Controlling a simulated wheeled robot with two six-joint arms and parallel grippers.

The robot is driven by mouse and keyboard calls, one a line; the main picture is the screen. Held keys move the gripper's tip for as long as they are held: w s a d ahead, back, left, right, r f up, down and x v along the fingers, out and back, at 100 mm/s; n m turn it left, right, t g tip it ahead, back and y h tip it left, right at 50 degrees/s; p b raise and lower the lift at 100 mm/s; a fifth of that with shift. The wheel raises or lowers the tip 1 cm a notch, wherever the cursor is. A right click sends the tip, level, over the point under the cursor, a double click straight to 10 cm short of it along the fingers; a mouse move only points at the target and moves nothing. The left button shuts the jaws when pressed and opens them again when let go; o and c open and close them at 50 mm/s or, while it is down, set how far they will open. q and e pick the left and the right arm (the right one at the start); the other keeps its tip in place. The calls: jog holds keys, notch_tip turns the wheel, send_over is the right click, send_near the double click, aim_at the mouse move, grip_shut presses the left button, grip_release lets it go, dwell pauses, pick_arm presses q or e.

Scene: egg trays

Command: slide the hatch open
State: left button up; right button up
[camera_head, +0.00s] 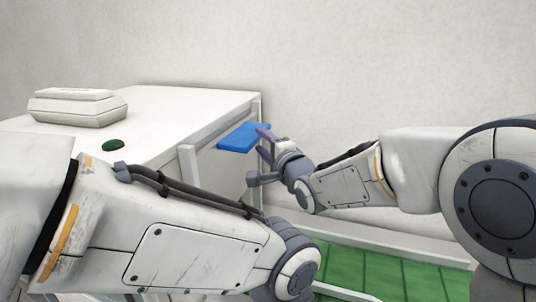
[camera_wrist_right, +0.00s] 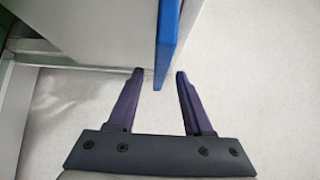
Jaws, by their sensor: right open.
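A flat blue plate (camera_head: 243,137) sticks out from the end of the white cabinet (camera_head: 190,100), beside a pale upright panel. I cannot tell where the hatch's edges run. My right gripper (camera_head: 262,143) is at the plate's right end with its purple fingers apart. In the right wrist view the blue plate (camera_wrist_right: 168,42) shows edge-on, and its near end lies between the open fingertips of the right gripper (camera_wrist_right: 160,73). No contact can be made out. My left arm crosses the lower left of the head view; its fingers do not show.
A pale lidded box (camera_head: 78,108) and a dark green oval piece (camera_head: 113,145) rest on the cabinet top. A green tiled surface with a white rim (camera_head: 400,248) lies below my right arm. A plain wall stands behind.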

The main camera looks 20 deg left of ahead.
jog(key=shift+b+v, duration=0.4)
jog(key=shift+v, duration=1.55)
jog(key=s+d+f+n+g+h, duration=0.15)
jog(key=d+f+h, duration=0.35)
jog(key=d+f, duration=0.55)
jog(key=d+f+n+g+h, duration=0.3)
jog(key=d+f, duration=0.4)
jog(key=d, duration=0.6)
jog(key=s+d+f+n+g+h, duration=0.2)
jog(key=s+d+f+h, duration=0.1)
jog(key=s+d+f, duration=0.3)
jog(key=s+d+f+n+g+h, duration=0.1)
jog(key=s+d+f+n+g, duration=0.25)
jog(key=s+d, duration=0.45)
jog(key=s+a+r+n+g, duration=0.1)
jog(key=s+a+r+n, duration=0.2)
jog(key=s+a, duration=0.4)
jog(key=s+a+r+n+g, duration=0.2)
jog(key=s+a+r+n, duration=0.1)
jog(key=s+a, duration=0.5)
jog(key=shift+s+r+n+y, duration=0.2)
jog(key=shift+s+n+y, duration=0.2)
jog(key=shift+s, duration=0.05)
